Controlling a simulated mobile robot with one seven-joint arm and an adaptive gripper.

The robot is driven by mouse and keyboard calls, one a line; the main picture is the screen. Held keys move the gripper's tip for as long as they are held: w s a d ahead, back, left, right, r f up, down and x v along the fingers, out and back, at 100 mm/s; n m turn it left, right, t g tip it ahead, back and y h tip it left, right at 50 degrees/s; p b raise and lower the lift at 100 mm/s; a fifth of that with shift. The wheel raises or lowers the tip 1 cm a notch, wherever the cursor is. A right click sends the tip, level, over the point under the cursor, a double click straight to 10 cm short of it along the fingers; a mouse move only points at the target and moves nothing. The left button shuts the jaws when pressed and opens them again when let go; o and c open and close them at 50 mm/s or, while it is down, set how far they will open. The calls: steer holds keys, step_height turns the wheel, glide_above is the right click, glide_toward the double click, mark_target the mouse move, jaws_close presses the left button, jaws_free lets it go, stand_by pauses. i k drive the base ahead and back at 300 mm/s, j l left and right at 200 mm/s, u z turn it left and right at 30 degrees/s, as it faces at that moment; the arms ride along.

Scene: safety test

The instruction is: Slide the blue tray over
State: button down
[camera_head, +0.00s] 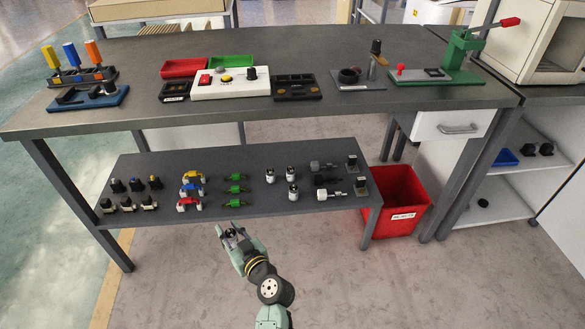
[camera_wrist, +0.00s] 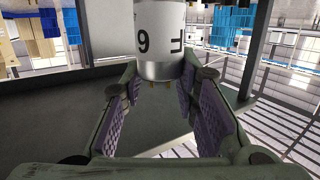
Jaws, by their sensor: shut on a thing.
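A small blue tray (camera_head: 505,157) sits on the white side shelf at the right, under the counter with the white oven-like box. My gripper (camera_head: 230,234) is in front of the lower shelf of the workbench, far to the left of the blue tray. In the wrist view my gripper (camera_wrist: 158,88) is shut on a white cylinder (camera_wrist: 160,35) with a metal end and black lettering. The head view shows the held part only as a small dark and light shape between the fingers.
The lower shelf (camera_head: 240,205) bears several small parts, with white cylinders at its middle. A red bin (camera_head: 398,200) stands right of it. The workbench top (camera_head: 330,50) carries a red tray (camera_head: 185,67), a green tray (camera_head: 232,61) and a green press (camera_head: 458,55). The floor in front is clear.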

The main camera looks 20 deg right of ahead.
mark_target(498, 158)
steer(key=l+z, duration=0.2)
steer(key=z, duration=0.65)
steer(key=i+l+z, duration=0.75)
steer(key=i+l, duration=0.15)
steer(key=i, duration=0.3)
steer(key=i+l, duration=0.2)
steer(key=i, duration=0.25)
